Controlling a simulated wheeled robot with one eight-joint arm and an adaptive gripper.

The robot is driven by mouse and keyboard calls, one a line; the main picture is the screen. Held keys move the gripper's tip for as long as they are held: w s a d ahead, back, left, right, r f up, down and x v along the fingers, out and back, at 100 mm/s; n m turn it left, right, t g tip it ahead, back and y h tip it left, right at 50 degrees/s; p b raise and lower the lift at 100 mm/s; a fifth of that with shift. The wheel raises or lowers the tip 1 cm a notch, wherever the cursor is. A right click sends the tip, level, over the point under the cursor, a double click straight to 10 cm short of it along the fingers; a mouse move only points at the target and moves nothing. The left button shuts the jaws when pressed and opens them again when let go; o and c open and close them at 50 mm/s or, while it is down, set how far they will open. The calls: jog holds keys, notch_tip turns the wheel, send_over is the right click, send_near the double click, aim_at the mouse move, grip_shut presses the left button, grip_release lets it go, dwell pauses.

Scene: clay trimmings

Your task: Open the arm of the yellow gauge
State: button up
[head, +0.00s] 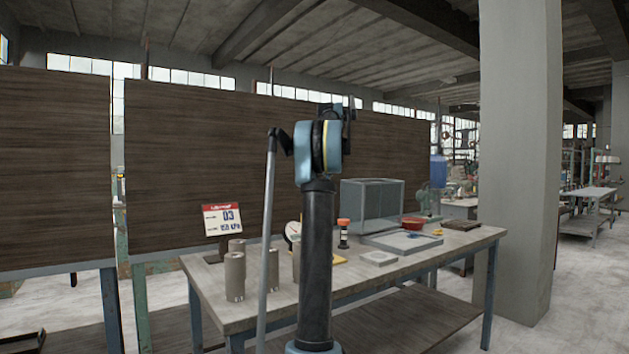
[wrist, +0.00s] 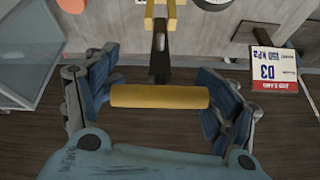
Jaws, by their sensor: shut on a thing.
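The yellow gauge (wrist: 161,22) is at the top middle of the wrist view, partly cut off by the frame. Its dark arm (wrist: 160,58) runs from it down to a yellow crossbar (wrist: 160,96). My gripper (wrist: 157,85) has its blue fingers on either side of the crossbar and is shut on it, near the bar's two ends. In the head view my own arm hides most of the gauge and the gripper; only a small yellow edge (head: 339,259) shows beside it on the table.
The worktable (head: 220,296) holds clay-coloured cylinders (head: 235,275), a calendar (head: 223,218), a clear box (head: 370,205), a red bowl (head: 413,223) and a grey tray (head: 402,241). The calendar (wrist: 275,72) and box (wrist: 25,50) flank my gripper in the wrist view. A pillar (head: 520,160) stands right.

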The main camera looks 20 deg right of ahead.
jog(key=shift+w+r, duration=0.1)
dwell(0.4)
jog(key=o, duration=1.5)
jog(key=v, duration=1.2)
